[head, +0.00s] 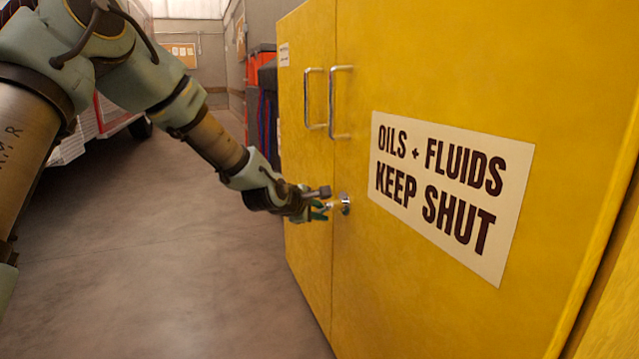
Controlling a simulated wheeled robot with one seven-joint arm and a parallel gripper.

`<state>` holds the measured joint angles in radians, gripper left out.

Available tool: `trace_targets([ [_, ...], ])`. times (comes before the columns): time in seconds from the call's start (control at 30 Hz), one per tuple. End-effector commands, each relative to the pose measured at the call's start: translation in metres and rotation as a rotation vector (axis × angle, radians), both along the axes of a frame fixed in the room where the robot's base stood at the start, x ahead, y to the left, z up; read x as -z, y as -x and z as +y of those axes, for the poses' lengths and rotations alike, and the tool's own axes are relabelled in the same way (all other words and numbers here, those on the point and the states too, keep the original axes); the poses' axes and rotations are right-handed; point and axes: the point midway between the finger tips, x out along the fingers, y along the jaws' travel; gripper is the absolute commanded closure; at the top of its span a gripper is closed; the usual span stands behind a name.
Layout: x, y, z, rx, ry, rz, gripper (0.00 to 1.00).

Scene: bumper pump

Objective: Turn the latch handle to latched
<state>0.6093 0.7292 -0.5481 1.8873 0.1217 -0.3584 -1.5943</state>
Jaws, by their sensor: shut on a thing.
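The latch handle (345,204) is a small silver metal piece on the front of a yellow cabinet (440,80), below the two door pulls and close to the seam between the doors. My gripper (325,208) reaches in from the left and is shut on the handle's lever. The fingers hide part of the lever, so its exact angle is hard to tell. Both cabinet doors look closed.
Two chrome door pulls (340,102) stand out above the latch. A white sign (448,192) reads "OILS + FLUIDS KEEP SHUT". A red tool cabinet (262,100) and a vehicle (105,122) stand farther back. The concrete floor (170,260) on the left is clear.

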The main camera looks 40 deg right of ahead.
Motion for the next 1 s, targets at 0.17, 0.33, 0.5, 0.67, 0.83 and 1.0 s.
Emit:
trace_targets([
  [0.17, -0.001, 0.005, 0.003, -0.003, -0.056, 0.147, 1.00],
  [0.33, 0.006, 0.013, 0.006, -0.003, -0.113, 0.295, 1.00],
  [0.5, 0.013, 0.021, 0.009, -0.002, -0.170, 0.443, 1.00],
  [0.67, 0.018, 0.030, 0.012, 0.000, -0.223, 0.576, 1.00],
  [0.83, 0.022, 0.038, 0.014, 0.001, -0.272, 0.699, 1.00],
  [1.0, 0.025, 0.044, 0.017, -0.001, -0.310, 0.794, 1.00],
])
